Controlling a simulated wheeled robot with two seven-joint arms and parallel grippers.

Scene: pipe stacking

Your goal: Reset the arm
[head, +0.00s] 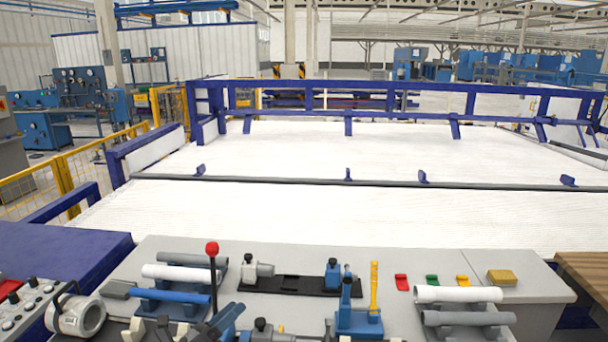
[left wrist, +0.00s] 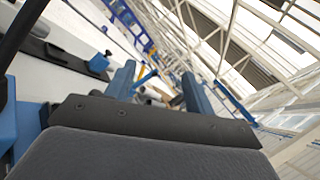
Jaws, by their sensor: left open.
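My left gripper (head: 226,318) is at the bottom of the head view, left of centre, beside the left pipe rack. Its two blue fingers stand apart in the left wrist view (left wrist: 158,85), with nothing seen held between them. On the left of the bench lie a grey pipe (head: 193,259), a white pipe (head: 178,272) and a blue bar (head: 180,297) on blue supports. On the right lie another white pipe (head: 458,294) and a grey pipe (head: 468,318). My right gripper does not show.
A red-knobbed lever (head: 212,249) stands beside the left pipes. A black-based clamp fixture (head: 290,284) sits mid-bench. Small coloured blocks (head: 432,280) lie right. The grey bench top (head: 390,262) is bare between them.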

